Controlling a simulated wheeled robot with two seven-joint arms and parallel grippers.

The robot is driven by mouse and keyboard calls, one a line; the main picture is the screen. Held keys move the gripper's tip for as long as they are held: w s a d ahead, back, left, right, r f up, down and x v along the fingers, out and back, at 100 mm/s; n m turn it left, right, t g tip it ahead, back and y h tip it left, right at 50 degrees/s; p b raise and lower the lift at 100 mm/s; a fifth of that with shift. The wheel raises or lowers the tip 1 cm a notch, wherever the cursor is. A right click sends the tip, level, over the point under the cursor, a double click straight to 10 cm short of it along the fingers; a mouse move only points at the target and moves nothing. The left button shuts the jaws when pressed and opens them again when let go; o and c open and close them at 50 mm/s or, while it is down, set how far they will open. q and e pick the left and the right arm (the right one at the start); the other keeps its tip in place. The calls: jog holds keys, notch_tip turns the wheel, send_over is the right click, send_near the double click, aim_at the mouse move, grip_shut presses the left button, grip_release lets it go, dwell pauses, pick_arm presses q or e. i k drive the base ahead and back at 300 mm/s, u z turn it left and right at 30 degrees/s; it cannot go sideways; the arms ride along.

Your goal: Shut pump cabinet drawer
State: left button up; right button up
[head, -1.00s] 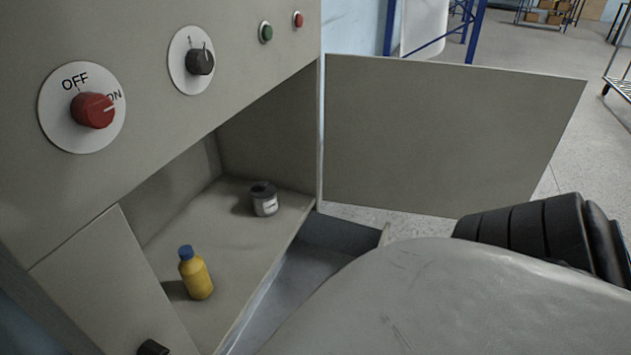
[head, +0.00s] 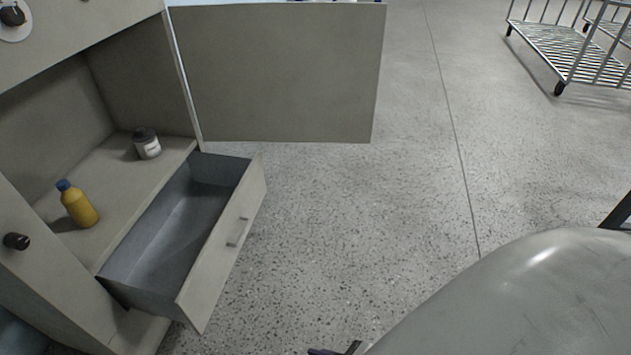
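The pump cabinet drawer (head: 215,262) is pulled out of the base of the grey cabinet (head: 60,255) at the left. It looks empty inside, and its front panel with a small bar handle (head: 238,232) faces right. No gripper can be made out, and nothing touches the drawer. A small dark piece shows at the bottom edge and another at the right edge; I cannot tell what they are.
The cabinet door (head: 280,75) stands open behind the drawer. A yellow bottle (head: 78,207) and a grey jar (head: 147,146) stand on the shelf above it. Speckled floor right of the drawer is clear. A smooth grey rounded surface (head: 530,300) fills the lower right. A wire cart (head: 570,50) stands far right.

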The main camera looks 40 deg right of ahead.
aim_at(175, 262)
jog(key=z, duration=0.4)
jog(key=i, duration=0.95)
jog(key=z, duration=0.85)
jog(key=k, duration=0.2)
jog(key=u, duration=1.3)
